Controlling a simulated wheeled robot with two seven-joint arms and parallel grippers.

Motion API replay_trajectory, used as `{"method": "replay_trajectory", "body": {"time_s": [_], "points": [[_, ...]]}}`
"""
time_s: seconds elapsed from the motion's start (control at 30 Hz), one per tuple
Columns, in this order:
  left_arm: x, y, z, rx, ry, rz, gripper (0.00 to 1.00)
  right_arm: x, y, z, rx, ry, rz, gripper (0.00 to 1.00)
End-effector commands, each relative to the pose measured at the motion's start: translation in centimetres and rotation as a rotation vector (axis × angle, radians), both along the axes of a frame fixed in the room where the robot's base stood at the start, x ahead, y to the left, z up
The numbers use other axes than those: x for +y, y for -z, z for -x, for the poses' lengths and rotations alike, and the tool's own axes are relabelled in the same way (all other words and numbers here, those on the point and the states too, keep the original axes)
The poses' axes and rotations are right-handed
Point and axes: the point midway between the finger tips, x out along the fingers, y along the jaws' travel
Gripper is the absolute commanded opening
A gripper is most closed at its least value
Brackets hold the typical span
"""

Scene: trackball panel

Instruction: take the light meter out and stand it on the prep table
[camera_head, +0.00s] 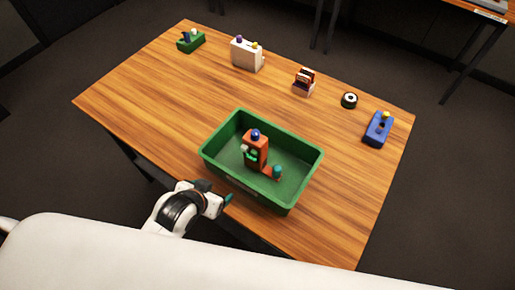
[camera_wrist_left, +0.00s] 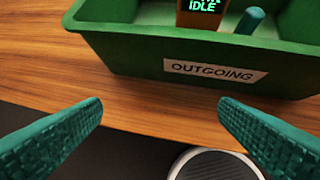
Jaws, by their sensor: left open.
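An orange upright device (camera_head: 256,152) with a blue ball on top stands inside a green bin (camera_head: 222,165); I take it for the light meter. Its lower part also shows in the left wrist view (camera_wrist_left: 202,12), with a green display reading IDLE. A short arm with a teal knob (camera_head: 277,171) sticks out at its lower right. The bin's near wall carries an OUTGOING label (camera_wrist_left: 215,71). My left gripper (camera_head: 228,199) is open and empty, outside the bin by its near-left side. Its teal fingers spread wide in the left wrist view (camera_wrist_left: 160,104). My right gripper is not in view.
The table is clear left and right of the bin.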

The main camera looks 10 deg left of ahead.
Motion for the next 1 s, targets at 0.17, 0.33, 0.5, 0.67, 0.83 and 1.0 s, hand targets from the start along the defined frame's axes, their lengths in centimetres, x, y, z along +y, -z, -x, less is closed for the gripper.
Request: {"method": "replay_trajectory", "body": {"time_s": [0.17, 0.33, 0.5, 0.67, 0.83, 1.0], "points": [[-2.2, -3.6, -3.6, -0.229, 0.068, 0.065, 0.84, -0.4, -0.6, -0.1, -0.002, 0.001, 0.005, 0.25], [-4.4, -6.2, -5.6, -0.401, 0.145, 0.143, 0.84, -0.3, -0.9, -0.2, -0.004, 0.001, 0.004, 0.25], [-5.7, -7.7, -6.4, -0.491, 0.194, 0.200, 0.84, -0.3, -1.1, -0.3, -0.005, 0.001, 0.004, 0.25], [-6.7, -7.3, -8.4, -0.505, 0.201, 0.210, 0.84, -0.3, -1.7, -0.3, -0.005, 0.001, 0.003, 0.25], [-7.7, -6.1, -10.9, -0.504, 0.199, 0.209, 0.84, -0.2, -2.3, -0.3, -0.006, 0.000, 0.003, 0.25], [-8.2, -5.4, -12.1, -0.501, 0.199, 0.209, 0.84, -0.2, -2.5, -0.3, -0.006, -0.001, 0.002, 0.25]]}}
